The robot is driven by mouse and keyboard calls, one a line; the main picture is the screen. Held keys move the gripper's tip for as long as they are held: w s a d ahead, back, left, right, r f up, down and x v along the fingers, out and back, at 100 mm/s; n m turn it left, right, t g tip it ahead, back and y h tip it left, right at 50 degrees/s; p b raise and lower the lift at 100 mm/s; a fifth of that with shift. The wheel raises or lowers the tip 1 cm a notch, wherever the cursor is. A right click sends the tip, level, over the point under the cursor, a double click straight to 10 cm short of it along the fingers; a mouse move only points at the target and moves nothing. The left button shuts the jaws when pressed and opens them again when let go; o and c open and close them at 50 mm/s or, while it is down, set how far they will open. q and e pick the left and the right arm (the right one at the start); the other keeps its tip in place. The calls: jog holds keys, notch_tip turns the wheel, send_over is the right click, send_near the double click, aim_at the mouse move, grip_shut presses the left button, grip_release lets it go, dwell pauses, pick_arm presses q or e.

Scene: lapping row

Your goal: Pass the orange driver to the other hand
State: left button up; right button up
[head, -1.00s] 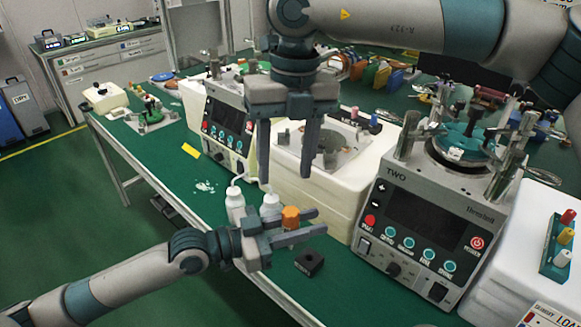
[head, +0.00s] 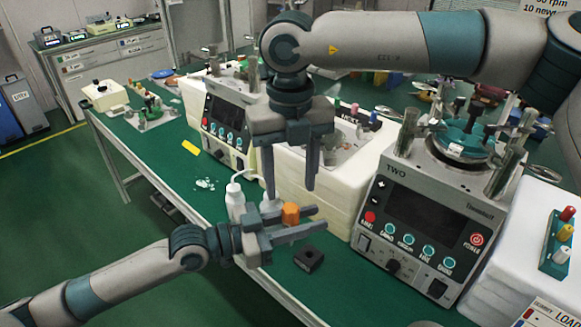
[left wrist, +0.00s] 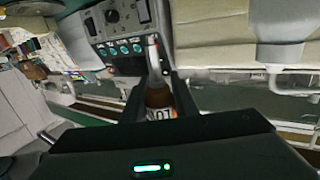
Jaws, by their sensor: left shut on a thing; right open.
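The orange driver (head: 290,214) sits between the fingers of my left gripper (head: 318,219), which is shut on it above the front of the green bench. In the left wrist view the driver (left wrist: 158,99) shows between the two dark fingers, with a pale label on its orange-brown body and a light tip beyond. My right gripper (head: 291,190) is open and empty, fingers pointing down, just above and behind the left gripper in the head view. It appears apart from the driver. The driver's lower part is hidden by the left fingers.
White squeeze bottles (head: 236,202) stand just behind the left gripper. A small black block (head: 309,258) lies on the bench (head: 272,274) below. The machine marked TWO (head: 415,230) stands to the right, and another machine (head: 226,125) stands behind.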

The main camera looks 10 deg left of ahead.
aim_at(291, 208)
notch_tip(291, 208, down, 9)
jog(key=shift+r, duration=0.1)
dwell(0.3)
jog(key=c, duration=1.2)
pick_arm(q)
jog(key=o, duration=1.2)
jog(key=shift+c, duration=0.2)
pick_arm(e)
jog(key=shift+o, duration=0.2)
pick_arm(q)
jog(key=v, duration=1.2)
jog(key=shift+f, duration=0.15)
